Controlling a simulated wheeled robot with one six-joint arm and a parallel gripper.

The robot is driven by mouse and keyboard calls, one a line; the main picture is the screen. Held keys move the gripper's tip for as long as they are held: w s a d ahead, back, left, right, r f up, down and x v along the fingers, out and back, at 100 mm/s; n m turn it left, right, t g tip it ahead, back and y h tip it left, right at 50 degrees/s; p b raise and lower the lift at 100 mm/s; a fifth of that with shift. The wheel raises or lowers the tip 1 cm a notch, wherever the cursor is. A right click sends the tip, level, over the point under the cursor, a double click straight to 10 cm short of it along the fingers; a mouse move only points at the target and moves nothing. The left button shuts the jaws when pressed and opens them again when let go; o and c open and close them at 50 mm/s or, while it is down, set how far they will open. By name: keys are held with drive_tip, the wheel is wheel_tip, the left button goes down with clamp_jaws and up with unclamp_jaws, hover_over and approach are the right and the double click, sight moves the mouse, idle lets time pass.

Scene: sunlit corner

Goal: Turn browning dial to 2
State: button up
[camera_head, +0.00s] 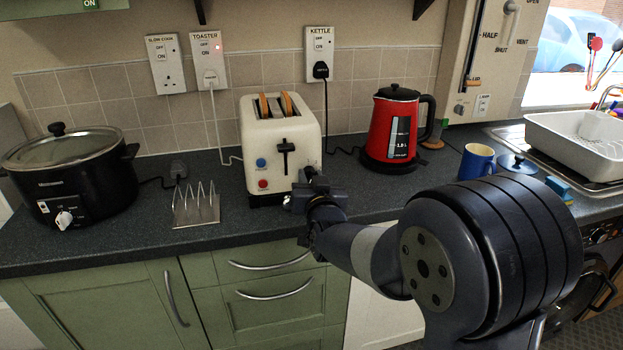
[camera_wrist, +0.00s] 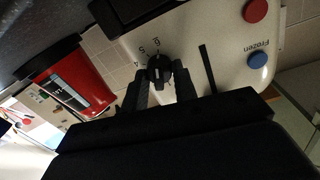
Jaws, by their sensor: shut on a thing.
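The cream toaster (camera_head: 278,140) stands on the counter with two slices of bread showing in its slots. In the wrist view the toaster's face (camera_wrist: 205,40) is seen rotated, with the black browning dial (camera_wrist: 159,68) and the figures 4, 5 and 6 visible beside it. My gripper (camera_wrist: 160,88) is shut on the dial, one finger on each side. In the head view my gripper (camera_head: 310,185) is at the toaster's lower right front, and it hides the dial there. The figure 2 cannot be made out.
A red kettle (camera_head: 393,130) stands right of the toaster. A metal toast rack (camera_head: 196,207) and a black slow cooker (camera_head: 70,175) are to the left. A blue mug (camera_head: 476,162) is at the right. The toaster has a blue button (camera_wrist: 257,60), a red button (camera_wrist: 255,10) and a black lever.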

drive_tip(key=shift+c, duration=0.9)
